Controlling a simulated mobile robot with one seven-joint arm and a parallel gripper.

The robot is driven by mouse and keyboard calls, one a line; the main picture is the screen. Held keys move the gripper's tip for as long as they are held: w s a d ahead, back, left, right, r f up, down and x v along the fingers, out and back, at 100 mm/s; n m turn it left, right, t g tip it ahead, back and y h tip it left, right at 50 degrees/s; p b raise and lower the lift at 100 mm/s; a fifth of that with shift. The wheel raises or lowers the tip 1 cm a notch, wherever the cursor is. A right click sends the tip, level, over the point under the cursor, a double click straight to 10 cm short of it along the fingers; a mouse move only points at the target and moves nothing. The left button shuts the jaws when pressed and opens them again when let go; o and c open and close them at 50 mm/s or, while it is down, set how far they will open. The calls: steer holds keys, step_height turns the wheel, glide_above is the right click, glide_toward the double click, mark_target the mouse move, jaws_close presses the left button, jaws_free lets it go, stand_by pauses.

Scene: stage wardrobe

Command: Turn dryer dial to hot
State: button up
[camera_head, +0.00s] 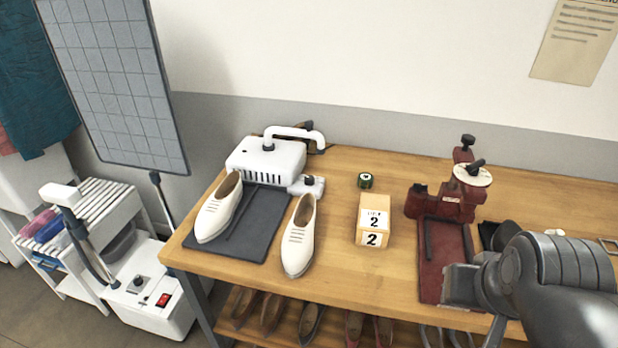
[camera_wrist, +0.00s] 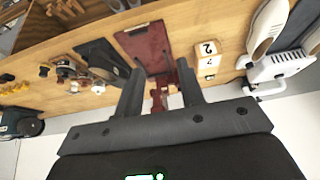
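The dryer (camera_head: 265,160) is a white box with a vent grille and a raised pipe-like handle, at the back left of the wooden table. A small white block with a dark knob, which looks like the dial (camera_head: 308,184), sits at its right front; its setting is too small to read. The dryer also shows at the right edge of the wrist view (camera_wrist: 278,66). Two cream shoes (camera_head: 218,208) (camera_head: 299,236) stand in front of it. My gripper (camera_wrist: 160,82) is open and empty, over the red press side of the table, well right of the dryer in the head view.
A red press (camera_head: 446,205) with a round plate stands right of centre. A wooden number block (camera_head: 373,220) and small green tin (camera_head: 365,180) stand between it and the dryer. A white steamer (camera_head: 145,300) stands on the floor left.

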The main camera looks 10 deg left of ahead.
steer(key=shift+o, duration=1.6)
steer(key=w+a+r+n, duration=0.1)
steer(key=w+a+r, duration=0.1)
steer(key=w, duration=0.4)
steer(key=w+a+r+n+y, duration=0.1)
steer(key=w+a+r, duration=0.1)
steer(key=w, duration=0.5)
steer(key=shift+a+r, duration=0.4)
steer(key=shift+r, duration=0.3)
steer(key=n+g+y, duration=0.2)
steer(key=n, duration=0.5)
glide_above(309, 177)
steer(key=s+d, duration=0.3)
step_height(309, 177, down, 16)
steer(key=r, duration=0.1)
steer(key=x, duration=1)
steer(key=shift+s+f, duration=0.25)
steer(key=shift+f, duration=0.05)
